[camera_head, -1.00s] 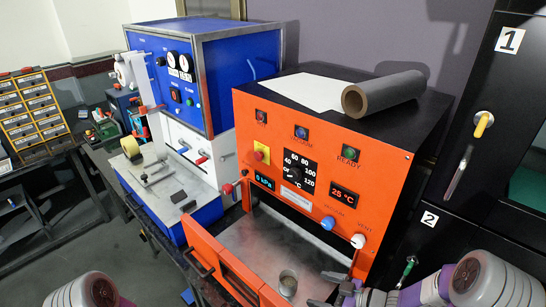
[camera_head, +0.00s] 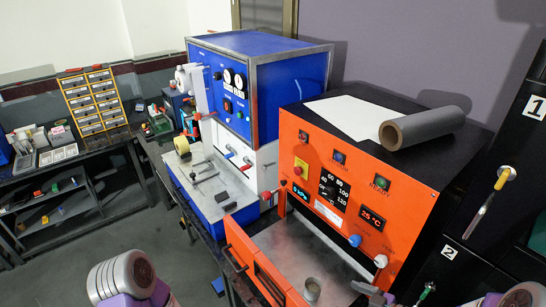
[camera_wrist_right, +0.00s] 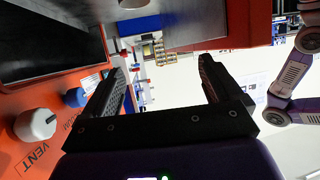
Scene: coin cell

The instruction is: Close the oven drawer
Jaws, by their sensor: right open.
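The orange oven (camera_head: 345,200) has its drawer pulled out toward the front left. The drawer's orange front (camera_head: 262,268) carries a dark handle (camera_head: 235,257). Its grey metal floor (camera_head: 290,245) is exposed, with a small metal cup (camera_head: 312,289) on it. My right gripper (camera_head: 370,291) is at the drawer's right side, below the white vent knob. In the right wrist view my right gripper (camera_wrist_right: 160,68) is open and empty, with the oven panel to its left and the orange drawer front (camera_wrist_right: 240,22) beyond its fingers. My left arm shows at the lower left; its gripper is out of frame.
A blue machine (camera_head: 262,95) stands left of the oven. The oven's white vent knob (camera_head: 380,261) and blue knob (camera_head: 354,240) stick out near my right gripper. A grey roll (camera_head: 422,128) lies on top of the oven. The floor in front of the drawer is clear.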

